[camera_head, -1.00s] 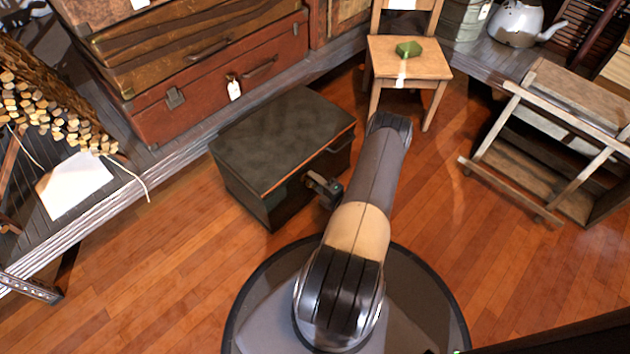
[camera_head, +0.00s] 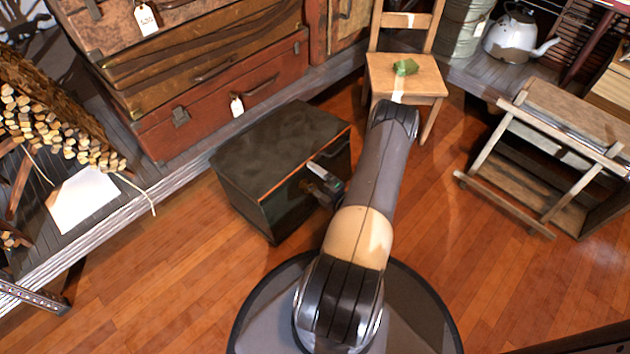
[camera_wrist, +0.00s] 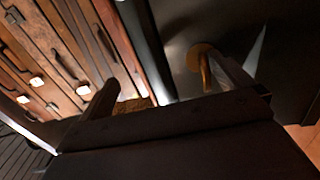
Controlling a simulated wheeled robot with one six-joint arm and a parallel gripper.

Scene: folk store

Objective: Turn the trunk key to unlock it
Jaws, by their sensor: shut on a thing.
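The trunk (camera_head: 280,150) is a dark, closed box on the wooden floor, with an orange-brown edge along its lid. My gripper (camera_head: 316,176) is at its front face, below the lid edge. In the wrist view, a round brass plate with the brass trunk key (camera_wrist: 205,68) shows on the dark trunk face. My gripper also shows in that view (camera_wrist: 168,88), with one finger beside the key. It is shut on the key, but the grip itself is partly hidden. The key is too small to make out in the head view.
Stacked suitcases (camera_head: 225,90) stand on a raised platform behind the trunk. A wooden chair (camera_head: 425,80) with a green object on its seat stands behind my arm. A wooden frame (camera_head: 540,160) stands at the right. Floor is clear left of my base.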

